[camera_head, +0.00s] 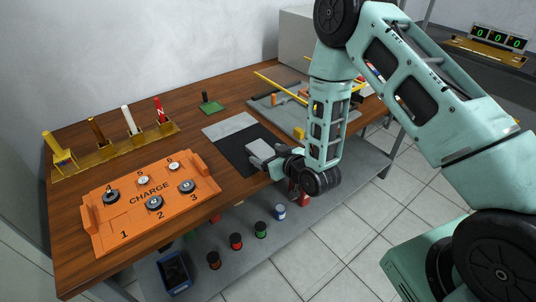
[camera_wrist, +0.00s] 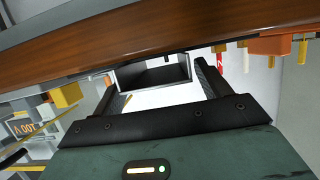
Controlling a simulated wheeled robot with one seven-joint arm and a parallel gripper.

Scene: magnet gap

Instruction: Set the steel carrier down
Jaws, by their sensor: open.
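The steel carrier (camera_head: 261,150) looks like a small light-grey block in the head view, at the dark mat near the table's front edge. In the wrist view the carrier (camera_wrist: 152,84) is a hollow grey box with a dark inside, seen between and beyond my fingers. My gripper (camera_head: 278,160) is low at the table's front edge, right beside the carrier. In the wrist view my gripper (camera_wrist: 158,82) has its two dark fingers wide apart, one on either side of the carrier. I cannot tell whether the fingers touch it, or whether it rests fully on the mat.
A dark mat (camera_head: 236,147) and grey plate (camera_head: 229,126) lie on the wooden table (camera_head: 90,180). An orange CHARGE board (camera_head: 130,221) with discs is left; a yellow rack (camera_head: 108,154) with posts is behind. A grey tray (camera_head: 290,120) is right. Several cans stand on the lower shelf (camera_head: 330,185).

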